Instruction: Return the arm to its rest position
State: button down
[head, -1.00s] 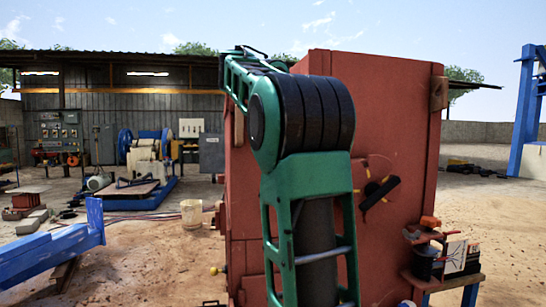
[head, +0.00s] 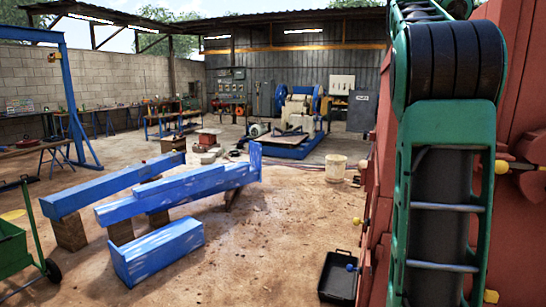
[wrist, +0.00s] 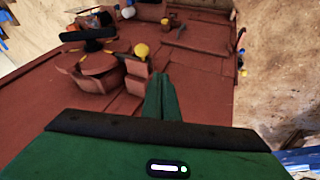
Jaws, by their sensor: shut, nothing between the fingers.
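My green arm stands tall at the right of the head view, in front of the red jaw crusher (head: 520,200). Its outer end passes out of the top of the picture, so my gripper is hidden there. In the wrist view my gripper (wrist: 161,80) shows as two green fingers pressed together, with nothing between them. Beyond the fingers lies the red crusher face (wrist: 190,65), with a yellow knob (wrist: 141,51) and a black bar (wrist: 88,34) on it. I cannot tell how far the fingertips are from the red surface.
Blue steel beams (head: 170,195) lie on blocks at the left, near a green cart (head: 14,250). A black tray (head: 338,277) and a pale bucket (head: 336,168) stand on the ground by the crusher. Sandy ground between beams and crusher is clear.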

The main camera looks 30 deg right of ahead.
jog(key=shift+f, duration=0.1)
jog(key=w+a+f+n+t+y, duration=0.1)
jog(key=a+f+y, duration=0.1)
jog(key=a+f, duration=0.65)
jog(key=a+f+n+y, duration=0.15)
jog(key=a+f, duration=0.35)
jog(key=f, duration=0.6)
jog(key=s+a+f+n+y, duration=0.1)
jog(key=s+a+f, duration=0.1)
jog(key=a+f, duration=0.6)
jog(key=s+a+f+n+y, duration=0.1)
jog(key=s+a+f, duration=0.2)
jog(key=a+f, duration=0.6)
jog(key=a, duration=0.3)
jog(key=shift+s+a+y, duration=0.3)
jog(key=shift+s+y, duration=0.05)
